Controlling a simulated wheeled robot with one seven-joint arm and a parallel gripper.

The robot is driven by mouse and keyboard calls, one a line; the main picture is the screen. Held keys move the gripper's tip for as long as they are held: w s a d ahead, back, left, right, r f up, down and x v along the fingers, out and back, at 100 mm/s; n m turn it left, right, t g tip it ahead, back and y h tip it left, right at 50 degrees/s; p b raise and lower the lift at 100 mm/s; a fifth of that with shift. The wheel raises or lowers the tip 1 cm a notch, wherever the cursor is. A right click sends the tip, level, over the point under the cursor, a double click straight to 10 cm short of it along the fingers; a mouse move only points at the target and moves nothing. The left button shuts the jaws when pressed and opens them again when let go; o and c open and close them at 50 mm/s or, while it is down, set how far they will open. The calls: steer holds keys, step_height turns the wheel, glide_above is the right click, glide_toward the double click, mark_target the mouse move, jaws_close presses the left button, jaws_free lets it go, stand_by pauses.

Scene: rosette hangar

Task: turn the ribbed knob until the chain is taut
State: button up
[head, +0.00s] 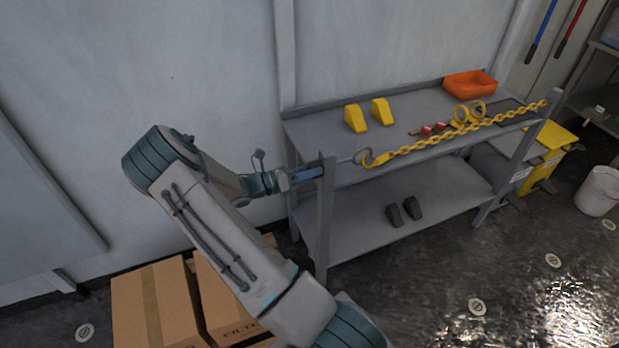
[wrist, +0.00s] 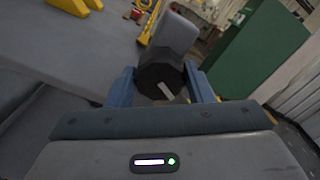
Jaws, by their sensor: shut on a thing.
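The yellow chain (head: 430,143) runs along the front of the grey bench, from a hook by the left post (head: 325,220) to the right post. It looks nearly straight; I cannot tell whether a slight sag is left in it. A grey ring (head: 360,156) joins its left end near the post. My gripper (head: 306,174) is at the outer left side of that post. In the wrist view my gripper's blue fingers are shut on the dark, many-sided knob (wrist: 160,80), which has a pale mark on its face. The knob's ribs are not clear, and the fingers hide it in the head view.
The bench top (head: 325,135) holds yellow wedges (head: 356,118), an orange bin (head: 470,84) and small red items. Dark blocks (head: 404,212) lie on the lower shelf. Cardboard boxes (head: 155,305) stand below my arm.

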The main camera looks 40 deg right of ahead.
steer(key=shift+m+b, duration=2)
steer(key=shift+m, duration=1.6)
steer(key=shift+m+b, duration=6.6)
steer(key=shift+m, duration=0.8)
